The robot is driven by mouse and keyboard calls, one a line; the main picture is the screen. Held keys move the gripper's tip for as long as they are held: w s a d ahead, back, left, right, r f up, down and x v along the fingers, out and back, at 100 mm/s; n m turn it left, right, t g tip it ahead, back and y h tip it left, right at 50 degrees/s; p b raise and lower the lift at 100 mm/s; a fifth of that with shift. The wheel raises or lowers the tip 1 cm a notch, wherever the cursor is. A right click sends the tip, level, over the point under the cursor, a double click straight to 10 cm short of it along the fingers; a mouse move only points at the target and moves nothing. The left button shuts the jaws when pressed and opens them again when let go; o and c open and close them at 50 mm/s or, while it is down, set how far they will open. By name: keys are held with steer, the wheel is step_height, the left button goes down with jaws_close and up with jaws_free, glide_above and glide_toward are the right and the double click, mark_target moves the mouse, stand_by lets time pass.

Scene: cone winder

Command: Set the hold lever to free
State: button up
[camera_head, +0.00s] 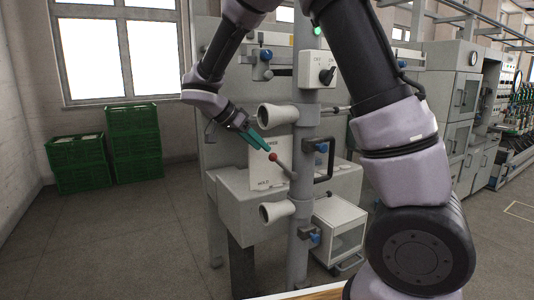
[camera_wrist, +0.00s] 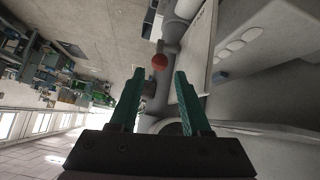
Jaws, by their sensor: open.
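The hold lever (camera_head: 282,166) is a thin grey rod with a red ball knob (camera_head: 272,157), on the machine's upright post in the head view. It leans up and to the left from its pivot. A white plate (camera_head: 265,176) behind it carries small lettering, with a word like "HOLD" low on it. My gripper (camera_head: 263,143) has green fingers and is open, just above and left of the knob. In the wrist view the red knob (camera_wrist: 159,62) lies beyond the fingertips, roughly between them in line. The open fingers (camera_wrist: 157,75) hold nothing, and contact with the knob does not show.
Grey cone-shaped holders stick out left of the post, one above (camera_head: 275,115) and one below (camera_head: 276,211) the lever. A rotary switch (camera_head: 326,76) sits higher up. Green crates (camera_head: 132,145) stand by the wall. The floor at left is clear.

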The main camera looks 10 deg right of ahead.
steer(key=shift+s+a+r, duration=0.1)
steer(key=shift+a+r, duration=0.1)
steer(key=shift+r, duration=0.05)
